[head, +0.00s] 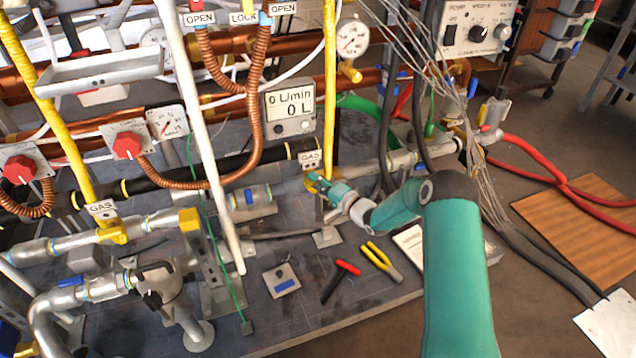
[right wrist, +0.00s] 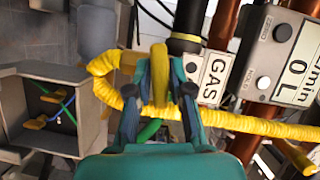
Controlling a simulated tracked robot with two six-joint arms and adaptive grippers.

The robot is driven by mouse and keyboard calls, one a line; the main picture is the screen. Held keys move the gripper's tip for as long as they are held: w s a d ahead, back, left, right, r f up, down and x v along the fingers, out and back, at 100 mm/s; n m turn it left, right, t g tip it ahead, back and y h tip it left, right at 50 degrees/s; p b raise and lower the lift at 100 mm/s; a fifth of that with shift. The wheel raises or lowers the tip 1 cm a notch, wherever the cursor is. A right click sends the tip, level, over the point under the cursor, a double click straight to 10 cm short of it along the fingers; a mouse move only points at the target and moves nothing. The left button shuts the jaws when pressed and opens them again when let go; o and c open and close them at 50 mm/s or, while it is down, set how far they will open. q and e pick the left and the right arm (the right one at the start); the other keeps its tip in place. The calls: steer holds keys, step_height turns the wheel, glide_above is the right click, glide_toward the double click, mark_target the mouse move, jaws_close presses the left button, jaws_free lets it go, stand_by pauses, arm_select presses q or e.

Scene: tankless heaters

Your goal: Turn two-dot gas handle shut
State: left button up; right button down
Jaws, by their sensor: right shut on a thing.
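The yellow gas handle (right wrist: 160,75) stands between the fingers of my right gripper (right wrist: 159,95) in the right wrist view, and the fingers are shut on it. In the head view my right gripper (head: 318,181) is at this handle, just below a GAS tag (head: 310,160) with small dark marks under the word. The tag also shows beside the handle in the right wrist view (right wrist: 212,80). In the head view the gripper hides much of the handle. A second GAS tag (head: 101,208) hangs at the left, above another yellow fitting (head: 113,234). My left gripper is not in view.
A flow meter (head: 291,110) reading 0 L stands above the tag. A yellow hose (head: 330,80) runs down to the valve. Red-handled pliers (head: 341,280) and yellow-handled pliers (head: 384,263) lie on the board. Loose cables (head: 470,165) hang at the right. A grey box (right wrist: 50,108) stands near the gripper.

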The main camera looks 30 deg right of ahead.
steer(key=shift+d+f+m+t, duration=0.15)
steer(key=shift+d+m+t, duration=0.25)
steer(key=shift+m, duration=0.5)
steer(key=c, duration=1.1)
jaws_free()
steer(key=shift+c, duration=0.2)
steer(key=shift+a, duration=0.15)
steer(key=shift+s, duration=0.1)
steer(key=s+d, duration=0.1)
steer(key=s, duration=1)
steer(key=shift+s+d, duration=0.4)
